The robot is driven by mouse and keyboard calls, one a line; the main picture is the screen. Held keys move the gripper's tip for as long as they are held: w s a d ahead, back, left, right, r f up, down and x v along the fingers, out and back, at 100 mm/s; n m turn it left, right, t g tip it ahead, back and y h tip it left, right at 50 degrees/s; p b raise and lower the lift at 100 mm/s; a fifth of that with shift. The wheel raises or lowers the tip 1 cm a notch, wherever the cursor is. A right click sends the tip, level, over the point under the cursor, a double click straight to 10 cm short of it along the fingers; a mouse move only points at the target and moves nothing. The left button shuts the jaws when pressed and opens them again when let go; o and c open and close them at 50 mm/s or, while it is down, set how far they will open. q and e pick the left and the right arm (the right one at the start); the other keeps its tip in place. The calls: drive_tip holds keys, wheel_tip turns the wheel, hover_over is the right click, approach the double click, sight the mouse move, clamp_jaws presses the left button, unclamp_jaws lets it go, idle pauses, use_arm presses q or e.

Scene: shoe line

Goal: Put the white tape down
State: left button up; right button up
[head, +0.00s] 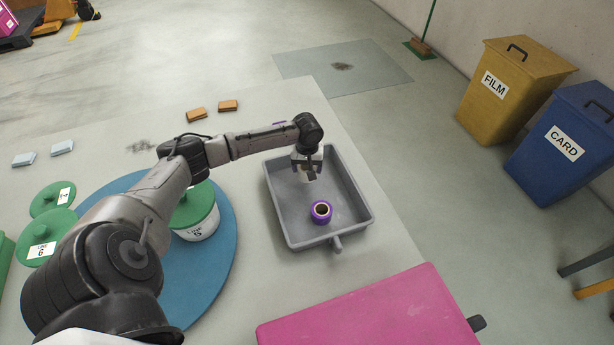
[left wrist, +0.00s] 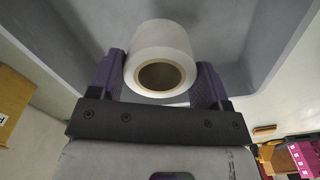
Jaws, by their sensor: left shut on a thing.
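The white tape (left wrist: 163,45) is a roll with a brown core, held between the two fingers of my left gripper (left wrist: 160,85). In the head view the left gripper (head: 308,172) hangs over the back part of a grey tray (head: 355,228), shut on the white tape (head: 307,178), which is mostly hidden by the gripper. I cannot tell whether the roll touches the tray floor. A purple roll of tape (head: 321,211) lies in the front part of the same tray. My right gripper is not in view.
A blue round mat (head: 225,250) with a green-lidded tub (head: 195,212) lies left of the tray. A pink case (head: 370,310) is in front. Orange blocks (head: 228,105) lie behind. Yellow FILM (head: 510,85) and blue CARD (head: 565,140) bins stand at the right.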

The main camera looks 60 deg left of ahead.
use_arm(q)
drive_tip(key=shift+f+b, duration=1.25)
drive_tip(key=shift+f, duration=0.8)
drive_tip(key=o, duration=0.9)
drive_tip(key=shift+f, duration=0.1)
drive_tip(key=shift+o, duration=0.2)
wheel_tip(320, 180, up, 12)
drive_tip(key=p, duration=0.5)
drive_tip(key=shift+r, duration=0.2)
